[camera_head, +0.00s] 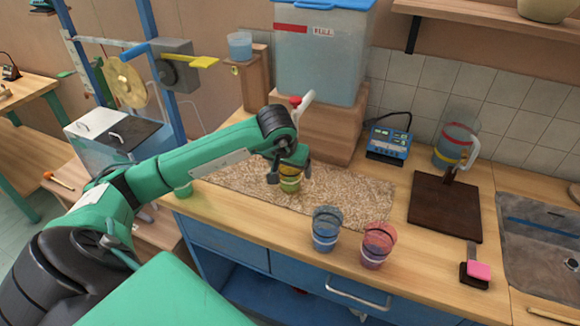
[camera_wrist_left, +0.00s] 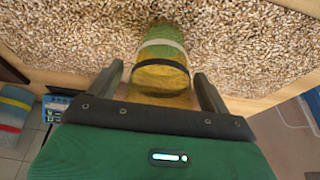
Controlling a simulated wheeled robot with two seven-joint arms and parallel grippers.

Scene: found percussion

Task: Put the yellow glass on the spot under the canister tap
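The yellow glass (camera_head: 290,182) is upright on the speckled mat (camera_head: 345,192), in front of the canister. It also shows in the left wrist view (camera_wrist_left: 161,72), with a dark band and a pale band around it. My left gripper (camera_head: 289,174) has its fingers on both sides of the glass. In the wrist view a narrow gap shows between each finger and the glass, so it looks open. The canister (camera_head: 320,60) is large, with a blue lid, on a wooden block. Its tap (camera_head: 296,101) has a red top, partly behind my arm. No marked spot is distinguishable beneath it. My right gripper is out of view.
A blue glass (camera_head: 326,230) and a pink glass (camera_head: 378,246) stand near the counter's front edge. A blue meter (camera_head: 388,142), a dark board (camera_head: 445,207), a jug (camera_head: 453,146) and a sink (camera_head: 545,235) are at the right. The mat's right part is clear.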

